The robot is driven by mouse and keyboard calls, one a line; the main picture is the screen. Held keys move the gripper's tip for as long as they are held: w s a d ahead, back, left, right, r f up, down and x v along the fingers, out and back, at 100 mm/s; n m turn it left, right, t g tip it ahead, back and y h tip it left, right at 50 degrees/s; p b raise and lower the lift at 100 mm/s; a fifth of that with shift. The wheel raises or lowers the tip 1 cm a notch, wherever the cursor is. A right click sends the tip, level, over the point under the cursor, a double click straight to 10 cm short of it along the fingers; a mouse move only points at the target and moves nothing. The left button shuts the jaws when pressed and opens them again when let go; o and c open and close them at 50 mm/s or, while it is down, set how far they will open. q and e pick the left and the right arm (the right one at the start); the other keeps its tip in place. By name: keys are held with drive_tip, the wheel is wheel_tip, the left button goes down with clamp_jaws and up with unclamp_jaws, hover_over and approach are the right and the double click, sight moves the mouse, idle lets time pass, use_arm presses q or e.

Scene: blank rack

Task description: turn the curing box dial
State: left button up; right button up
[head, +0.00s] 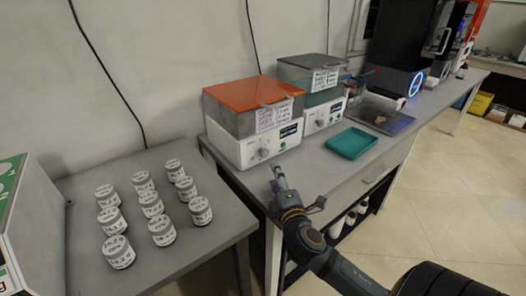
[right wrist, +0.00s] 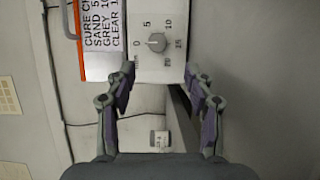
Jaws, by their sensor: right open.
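The curing box (head: 240,147) is a white base under a grey hood with an orange lid, on the grey bench. Its small round dial (head: 263,153) is on the white front. In the right wrist view the dial (right wrist: 157,42) is a grey knob ringed by numbers such as 0, 5 and 10; its exact setting is unclear. My right gripper (head: 279,178) is in front of the box, apart from the dial. In the wrist view its fingers (right wrist: 159,88) are spread and empty, with the dial beyond them and between their lines. My left gripper is not in view.
A similar box with a grey lid (head: 306,66) stands behind to the right. A teal tray (head: 351,143) lies on the bench right of my gripper. Several labelled jars (head: 151,204) stand on the left table. A printed label (right wrist: 103,25) sits beside the dial.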

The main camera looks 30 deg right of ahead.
sight(265, 154)
drive_tip(key=shift+s+r, duration=0.15)
drive_tip(key=shift+r, duration=0.15)
drive_tip(key=x, duration=1)
clamp_jaws()
